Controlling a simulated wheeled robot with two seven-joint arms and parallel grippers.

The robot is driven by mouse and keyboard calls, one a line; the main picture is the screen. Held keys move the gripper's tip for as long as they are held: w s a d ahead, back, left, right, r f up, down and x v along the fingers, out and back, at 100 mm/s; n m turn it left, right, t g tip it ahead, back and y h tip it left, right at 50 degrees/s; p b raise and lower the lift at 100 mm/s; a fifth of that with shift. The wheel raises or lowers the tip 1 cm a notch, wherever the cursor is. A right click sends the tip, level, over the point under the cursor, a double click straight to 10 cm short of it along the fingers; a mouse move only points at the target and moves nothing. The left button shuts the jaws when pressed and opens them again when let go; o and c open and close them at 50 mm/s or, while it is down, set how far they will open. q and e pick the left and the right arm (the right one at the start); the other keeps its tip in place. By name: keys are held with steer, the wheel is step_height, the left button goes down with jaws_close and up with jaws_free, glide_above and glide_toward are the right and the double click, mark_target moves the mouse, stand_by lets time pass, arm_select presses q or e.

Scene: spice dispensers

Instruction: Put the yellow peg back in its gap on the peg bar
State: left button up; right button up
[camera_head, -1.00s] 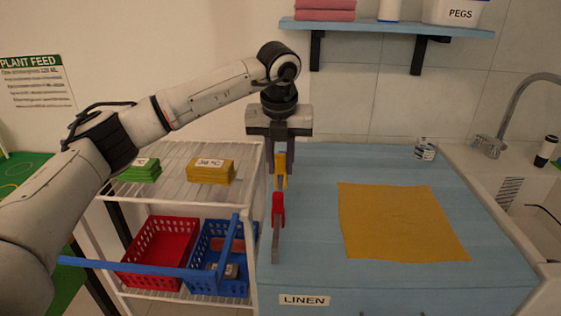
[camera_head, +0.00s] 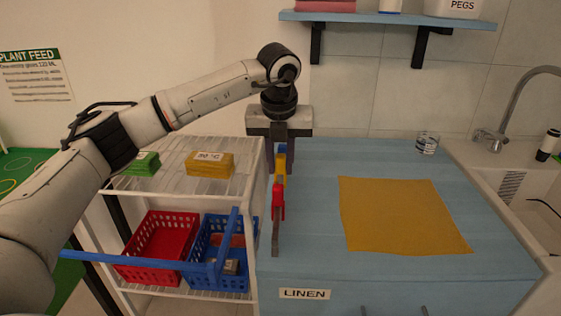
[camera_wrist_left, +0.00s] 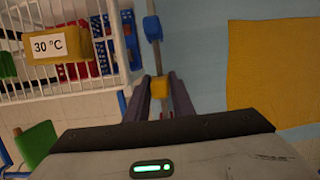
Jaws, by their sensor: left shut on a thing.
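My left gripper (camera_head: 280,172) points down and is shut on the yellow peg (camera_head: 281,167). The peg also shows between the fingertips in the left wrist view (camera_wrist_left: 159,85). The grey peg bar (camera_head: 275,238) runs along the left edge of the blue counter. A red peg (camera_head: 278,203) sits on it nearer to me. A blue peg (camera_wrist_left: 152,28) sits farther along the bar. The yellow peg is in line with the bar, between red and blue; I cannot tell whether it is fully seated. My right gripper is not in view.
A yellow cloth (camera_head: 400,215) lies on the blue counter (camera_head: 310,235), right of the bar. A white wire rack (camera_head: 180,180) holds folded cloths and baskets at left. A glass (camera_head: 427,143) stands near the sink. The shelf (camera_head: 385,18) hangs above.

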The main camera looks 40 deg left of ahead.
arm_select(q)
steer(key=shift+s+b+x, duration=0.2)
steer(key=shift+b+x, duration=0.5)
steer(key=shift+x, duration=0.35)
steer(key=o, duration=0.9)
steer(key=shift+d+f, duration=0.1)
steer(key=shift+d, duration=0.05)
